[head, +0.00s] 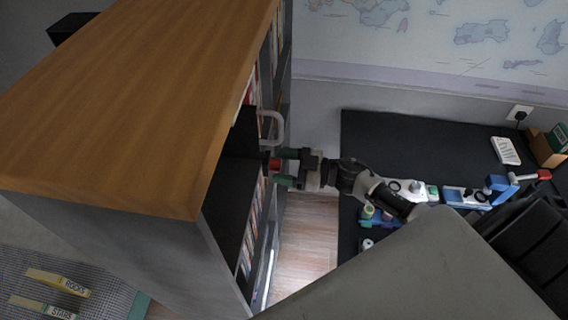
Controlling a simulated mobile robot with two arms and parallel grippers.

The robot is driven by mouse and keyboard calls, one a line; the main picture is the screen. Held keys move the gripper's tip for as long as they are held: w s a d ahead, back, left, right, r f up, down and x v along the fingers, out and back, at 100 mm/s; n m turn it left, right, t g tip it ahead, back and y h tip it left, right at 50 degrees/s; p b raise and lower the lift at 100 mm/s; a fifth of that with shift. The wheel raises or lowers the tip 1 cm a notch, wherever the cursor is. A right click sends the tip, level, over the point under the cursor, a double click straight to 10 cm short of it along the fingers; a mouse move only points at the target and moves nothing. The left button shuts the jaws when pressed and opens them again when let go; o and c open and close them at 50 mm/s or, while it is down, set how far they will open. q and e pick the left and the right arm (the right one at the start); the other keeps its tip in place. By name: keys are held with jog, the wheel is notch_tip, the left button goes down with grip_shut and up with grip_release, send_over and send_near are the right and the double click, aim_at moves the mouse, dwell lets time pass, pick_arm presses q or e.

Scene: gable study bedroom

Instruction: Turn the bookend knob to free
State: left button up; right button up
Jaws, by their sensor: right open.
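A red knob (274,164) sits at the open side of the bookcase (130,90), just below a pale looped handle (273,127). I cannot tell which way the knob is turned. My right gripper (283,167) comes in from the right and points at the knob. Its green-tipped fingers are open, one above and one below the knob in the picture. I cannot tell whether they touch it. The bookend's body is mostly hidden in the dark shelf. My left gripper is not in view.
Books (250,225) stand on the shelves. A dark desk (420,140) at the right holds a white device (505,150) and blue items (375,218). Two books, ROCKS (57,282) and STARS (43,307), lie on the grey rug. Wooden floor shows between bookcase and desk.

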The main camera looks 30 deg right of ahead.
jog(key=shift+c, duration=0.9)
jog(key=c, duration=0.7)
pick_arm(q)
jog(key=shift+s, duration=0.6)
pick_arm(e)
jog(key=shift+c, duration=0.2)
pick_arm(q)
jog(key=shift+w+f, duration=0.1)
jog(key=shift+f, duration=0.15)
pick_arm(e)
jog(key=shift+f+n, duration=0.1)
jog(key=shift+n, duration=0.2)
pick_arm(q)
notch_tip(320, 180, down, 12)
jog(key=b, duration=1.3)
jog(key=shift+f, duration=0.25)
pick_arm(e)
jog(key=shift+n+y, duration=0.3)
jog(key=shift+n, duration=8.6)
